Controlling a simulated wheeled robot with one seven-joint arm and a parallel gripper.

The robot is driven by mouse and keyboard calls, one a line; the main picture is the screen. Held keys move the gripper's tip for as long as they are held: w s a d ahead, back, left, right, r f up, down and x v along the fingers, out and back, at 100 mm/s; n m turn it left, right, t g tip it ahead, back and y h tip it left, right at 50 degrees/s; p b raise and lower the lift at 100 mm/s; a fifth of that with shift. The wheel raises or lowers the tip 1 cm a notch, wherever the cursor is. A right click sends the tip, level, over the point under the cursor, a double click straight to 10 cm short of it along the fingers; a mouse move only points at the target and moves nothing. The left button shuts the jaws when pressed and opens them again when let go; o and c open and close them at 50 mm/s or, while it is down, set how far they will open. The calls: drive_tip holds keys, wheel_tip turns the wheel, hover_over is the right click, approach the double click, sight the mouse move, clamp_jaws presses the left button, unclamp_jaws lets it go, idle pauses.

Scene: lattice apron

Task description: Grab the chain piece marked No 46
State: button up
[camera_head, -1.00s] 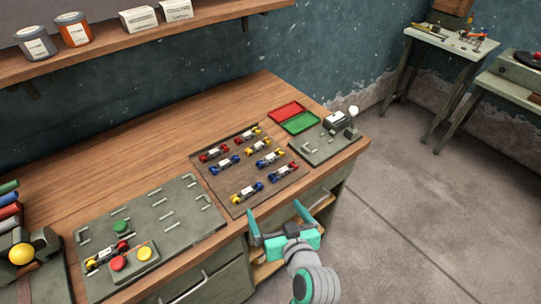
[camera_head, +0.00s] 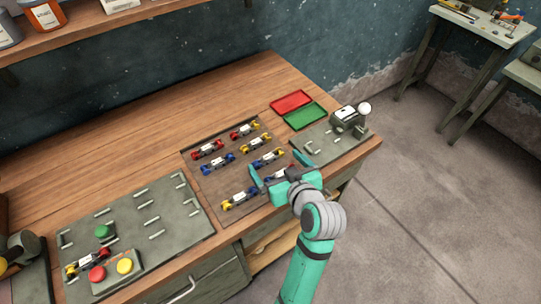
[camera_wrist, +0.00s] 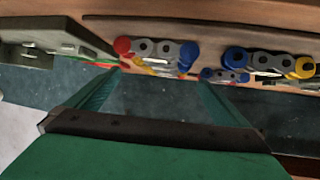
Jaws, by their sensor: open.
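Several chain pieces with coloured ends and white label plates lie on a brown tray (camera_head: 210,186). No number can be read, so I cannot tell which is No 46. A blue-and-red piece (camera_head: 279,175) at the tray's front right is partly hidden by my gripper (camera_head: 275,161). My gripper is open and empty over this corner. In the wrist view, a red-and-blue piece (camera_wrist: 155,50) shows just beyond the spread fingertips (camera_wrist: 159,80), apart from them. A blue-and-yellow piece (camera_wrist: 268,63) is to its right. A yellow-and-blue piece (camera_head: 240,198) lies at the tray's front left.
A red tray (camera_head: 291,101) and a green tray (camera_head: 305,116) lie behind a grey fixture (camera_head: 325,147) with a white knob. A slotted grey board (camera_head: 135,220) with coloured buttons and one red-ended piece is at left. Bare bench top (camera_head: 130,165) lies behind.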

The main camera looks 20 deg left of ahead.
sight(269, 157)
drive_tip(key=shift+w+a+f, duration=0.3)
drive_tip(key=shift+a+f, duration=0.05)
drive_tip(key=shift+a, duration=0.2)
drive_tip(key=shift+x, duration=2.65)
drive_tip(key=shift+d+f, duration=0.15)
drive_tip(key=shift+d, duration=0.05)
drive_tip(key=c, duration=1)
